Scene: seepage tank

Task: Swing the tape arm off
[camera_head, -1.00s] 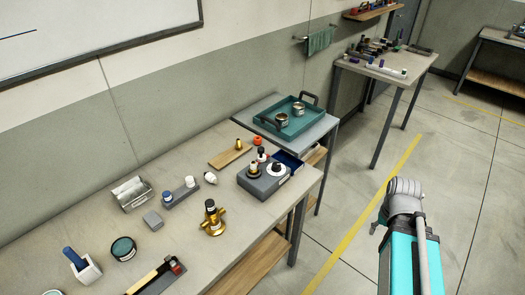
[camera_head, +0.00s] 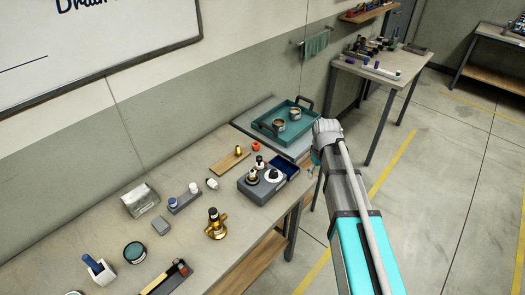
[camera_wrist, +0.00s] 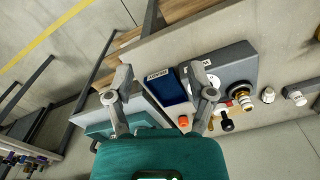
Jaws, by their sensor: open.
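I cannot tell for sure which thing is the tape arm. A long dark holder (camera_head: 172,281) with a pale strip and a red-and-black end lies at the bench's front edge, cut off by the picture's bottom. A silver, roll-like holder (camera_head: 140,200) stands near the wall. A grey box (camera_head: 256,190) with black and white knobs is at the bench's right end; it also shows in the wrist view (camera_wrist: 240,68). My gripper (camera_wrist: 160,96) is open and empty, pointing towards this end; in the head view my wrist hides its fingers.
A dark blue bin (camera_head: 287,167) adjoins the grey box. A teal tray (camera_head: 262,124) with two cans sits on the side table behind. A brass valve (camera_head: 216,228), a wooden board (camera_head: 226,163) and small fittings stand on the bench (camera_head: 185,236). The floor to the right is clear.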

